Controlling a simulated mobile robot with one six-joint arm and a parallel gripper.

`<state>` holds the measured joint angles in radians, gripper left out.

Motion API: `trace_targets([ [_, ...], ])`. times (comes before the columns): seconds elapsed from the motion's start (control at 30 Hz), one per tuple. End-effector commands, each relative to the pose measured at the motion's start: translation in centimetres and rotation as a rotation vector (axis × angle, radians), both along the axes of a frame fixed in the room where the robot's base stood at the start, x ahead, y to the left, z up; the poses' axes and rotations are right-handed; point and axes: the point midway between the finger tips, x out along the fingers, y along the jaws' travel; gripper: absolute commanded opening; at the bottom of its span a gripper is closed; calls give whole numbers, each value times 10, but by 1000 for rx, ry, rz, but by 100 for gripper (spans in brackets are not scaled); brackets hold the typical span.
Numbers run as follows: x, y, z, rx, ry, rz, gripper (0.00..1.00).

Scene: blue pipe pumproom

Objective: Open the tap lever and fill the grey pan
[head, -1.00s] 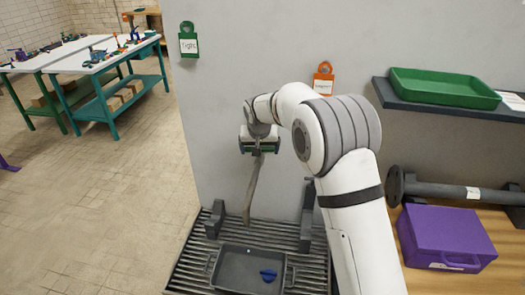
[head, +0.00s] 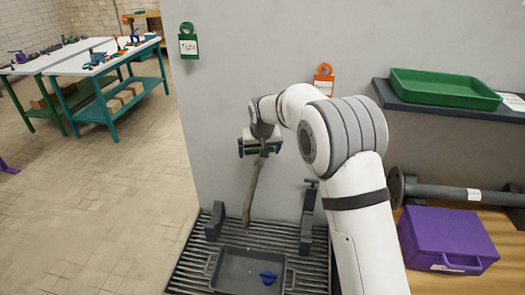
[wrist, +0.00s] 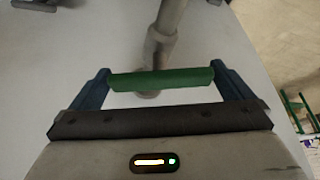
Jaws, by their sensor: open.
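The grey pan (head: 238,268) sits on the slatted drain grate below the tap, with a small blue object (head: 268,277) in it. The tap's grey spout (head: 254,190) slants down above the pan; no water shows. My gripper (head: 261,148) is open at the spout's upper end. In the wrist view, the tap pipe (wrist: 165,40) runs behind a green bar (wrist: 160,78) between the blue fingers of my gripper (wrist: 160,90). I cannot tell whether this bar is the tap lever or part of my gripper. No lever is clearly distinguishable.
Two dark upright brackets (head: 214,222) (head: 307,225) stand on the grate (head: 192,262). To the right are a purple case (head: 445,235), a flanged pipe (head: 440,190) and a green tray (head: 445,88) on a shelf. Open floor lies left, with worktables (head: 100,65) beyond.

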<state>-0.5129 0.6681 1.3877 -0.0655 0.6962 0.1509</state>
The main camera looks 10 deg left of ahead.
Motion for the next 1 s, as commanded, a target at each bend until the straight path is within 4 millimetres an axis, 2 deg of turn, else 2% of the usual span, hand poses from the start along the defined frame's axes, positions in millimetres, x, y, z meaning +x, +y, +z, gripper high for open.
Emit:
trace_targets([
  [0.5,-24,-10,65,1,-2,0,100],
  [0.67,-27,-12,71,0,-1,0,100],
  [1.0,-26,-12,72,0,-1,0,100],
])
